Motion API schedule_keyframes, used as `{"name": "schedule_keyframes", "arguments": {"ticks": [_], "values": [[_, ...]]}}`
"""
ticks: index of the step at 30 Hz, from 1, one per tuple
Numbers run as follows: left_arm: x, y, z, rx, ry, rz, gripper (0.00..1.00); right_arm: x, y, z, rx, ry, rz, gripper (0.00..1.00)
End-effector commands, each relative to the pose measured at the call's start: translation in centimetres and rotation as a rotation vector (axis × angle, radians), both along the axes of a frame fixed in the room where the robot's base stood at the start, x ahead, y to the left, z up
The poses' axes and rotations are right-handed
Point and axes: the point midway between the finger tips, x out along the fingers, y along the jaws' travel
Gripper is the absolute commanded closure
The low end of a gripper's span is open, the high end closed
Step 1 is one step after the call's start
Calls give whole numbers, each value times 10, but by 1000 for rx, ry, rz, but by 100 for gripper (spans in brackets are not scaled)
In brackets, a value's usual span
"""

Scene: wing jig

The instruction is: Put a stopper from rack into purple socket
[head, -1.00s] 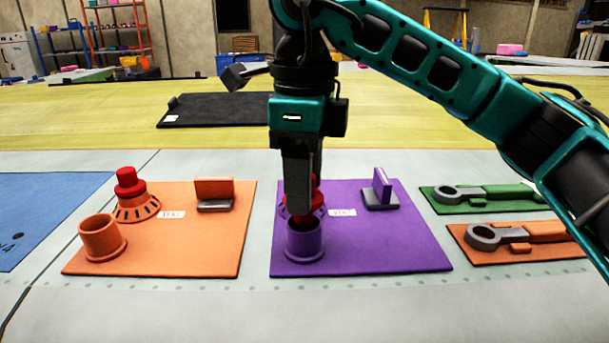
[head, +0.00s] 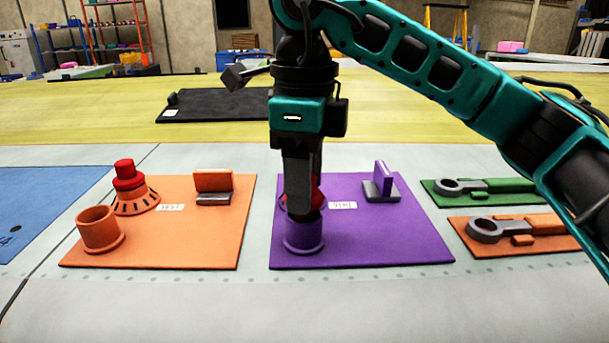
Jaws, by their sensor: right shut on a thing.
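The purple socket (head: 303,238) is an upright flanged cup at the front left of the purple mat (head: 400,245). My right gripper (head: 303,208) points straight down at its mouth and is shut on a red stopper, mostly hidden by the fingers and the rim. Red (head: 317,197) shows just right of the fingers; I cannot tell whether it is the held stopper or another behind. A slotted purple holder is mostly hidden behind the gripper. How deep the held stopper sits is hidden. My left gripper is out of view.
The orange mat (head: 220,250) at left bears an orange cup (head: 99,232), a red stopper (head: 128,175) on a slotted orange holder, and an upright block. A purple block (head: 382,182) stands right of the gripper.

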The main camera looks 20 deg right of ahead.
Motion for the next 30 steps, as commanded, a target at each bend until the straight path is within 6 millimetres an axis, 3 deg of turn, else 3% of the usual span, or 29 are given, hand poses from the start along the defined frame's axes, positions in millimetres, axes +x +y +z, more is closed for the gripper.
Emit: {"name": "schedule_keyframes", "arguments": {"ticks": [25, 26, 30], "values": [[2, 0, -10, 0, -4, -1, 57, 0, 0, -14, 0, 0, 0, 79], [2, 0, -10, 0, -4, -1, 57, 0, 0, -14, 0, 0, 0, 48], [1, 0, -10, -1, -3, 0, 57, 0, 0, -14, 0, 0, 0, 34]]}}
